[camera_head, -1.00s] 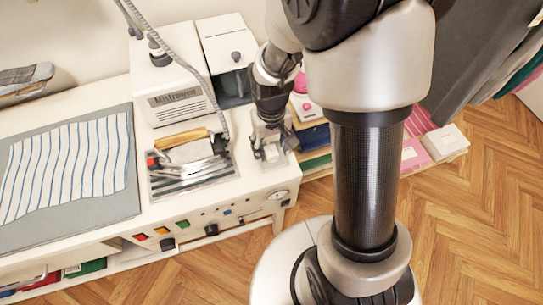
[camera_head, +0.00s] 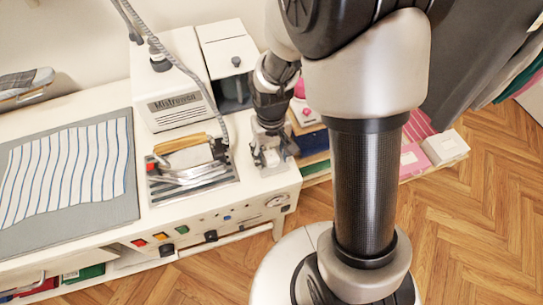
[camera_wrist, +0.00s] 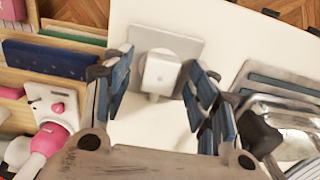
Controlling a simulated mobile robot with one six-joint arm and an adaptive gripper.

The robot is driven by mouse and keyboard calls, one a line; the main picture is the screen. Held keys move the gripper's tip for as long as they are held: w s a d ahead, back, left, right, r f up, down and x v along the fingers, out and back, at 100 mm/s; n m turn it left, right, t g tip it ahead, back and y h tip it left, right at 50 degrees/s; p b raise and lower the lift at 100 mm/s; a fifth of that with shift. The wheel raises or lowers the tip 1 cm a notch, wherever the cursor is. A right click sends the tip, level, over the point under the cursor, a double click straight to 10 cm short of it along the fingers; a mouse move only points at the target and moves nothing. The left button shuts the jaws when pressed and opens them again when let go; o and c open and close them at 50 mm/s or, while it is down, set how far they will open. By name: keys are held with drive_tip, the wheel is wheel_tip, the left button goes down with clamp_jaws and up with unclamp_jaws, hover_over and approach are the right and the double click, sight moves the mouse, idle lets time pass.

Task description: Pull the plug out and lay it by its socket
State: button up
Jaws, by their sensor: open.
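The white plug (camera_wrist: 160,74) stands in its socket, a pale square plate (camera_wrist: 188,48) on the white table top, in the wrist view. My gripper (camera_wrist: 152,88) is open, with its blue-padded fingers to the left and right of the plug. I cannot tell whether either finger touches it. In the head view my gripper (camera_head: 268,150) is low over the right end of the table, and the socket plate (camera_head: 264,166) shows only in part beneath it. The plug is mostly hidden there by the fingers.
A steam iron (camera_head: 188,160) rests on a striped metal plate left of my gripper. A white steam station (camera_head: 172,85) with a grey hose stands behind it. A shelf with books and a pink-and-white machine (camera_wrist: 48,130) is beside the table's right end. Striped cloth (camera_head: 72,165) lies far left.

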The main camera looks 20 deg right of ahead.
sight(271, 156)
drive_tip(key=shift+c, duration=0.5)
clamp_jaws()
idle(0.4)
drive_tip(key=shift+r, duration=0.15)
drive_tip(key=shift+r+p, duration=2.6)
drive_tip(key=shift+r, duration=0.3)
